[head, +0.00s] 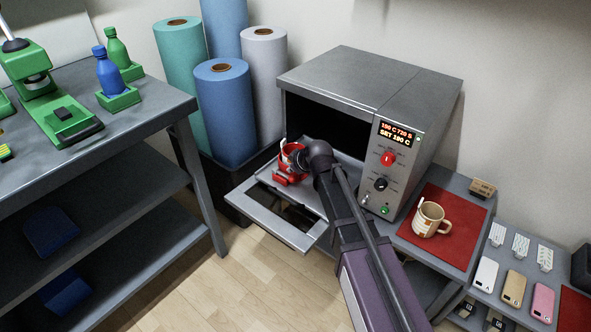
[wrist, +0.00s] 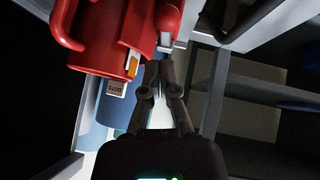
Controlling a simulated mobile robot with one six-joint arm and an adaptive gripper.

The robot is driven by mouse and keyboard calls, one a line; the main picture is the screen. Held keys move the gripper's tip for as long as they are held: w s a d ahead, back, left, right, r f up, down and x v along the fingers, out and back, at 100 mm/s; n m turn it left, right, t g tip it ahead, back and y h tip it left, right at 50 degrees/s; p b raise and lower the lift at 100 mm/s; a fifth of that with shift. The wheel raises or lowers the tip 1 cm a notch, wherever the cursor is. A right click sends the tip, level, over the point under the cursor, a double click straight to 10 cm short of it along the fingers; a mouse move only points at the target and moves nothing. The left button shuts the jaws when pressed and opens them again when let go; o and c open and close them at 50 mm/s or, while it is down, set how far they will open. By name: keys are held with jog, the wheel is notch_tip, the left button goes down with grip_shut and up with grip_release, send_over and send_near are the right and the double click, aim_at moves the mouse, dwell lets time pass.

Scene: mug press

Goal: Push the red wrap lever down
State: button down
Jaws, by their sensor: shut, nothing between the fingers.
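The red wrap (head: 291,172) sits at the front of the oven opening, over the lowered door, with a small white part rising at its left. In the wrist view the red wrap (wrist: 110,45) fills the upper left, with a curved red handle at its left. A rounded red part (wrist: 167,18), which looks like the lever, shows at the top beside the wrap. My gripper (wrist: 158,68) is shut and empty, with its tips just below that red part; I cannot tell whether they touch. In the head view my gripper (head: 300,160) partly hides the wrap.
The grey oven (head: 425,120) stands open, its door (head: 275,222) lowered in front. A cream patterned mug (head: 430,220) stands on a red mat (head: 458,205) at the right. Several large rolls (head: 225,110) stand behind left. A grey workbench (head: 150,110) is at the left.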

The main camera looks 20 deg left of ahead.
jog(key=shift+a+r, duration=0.1)
jog(key=shift+a, duration=0.2)
jog(key=shift+w+a+r+p, duration=0.1)
jog(key=shift+a+p, duration=0.05)
jog(key=shift+a, duration=0.2)
jog(key=shift+w+a+r+p, duration=0.1)
jog(key=shift+a+p, duration=0.05)
jog(key=shift+a, duration=0.2)
jog(key=shift+d+r, duration=0.1)
jog(key=s+d+f+p+v, duration=0.1)
jog(key=p+v, duration=0.7)
jog(key=v, duration=0.4)
jog(key=shift+s+d+p, duration=0.25)
jog(key=shift+d+p, duration=0.05)
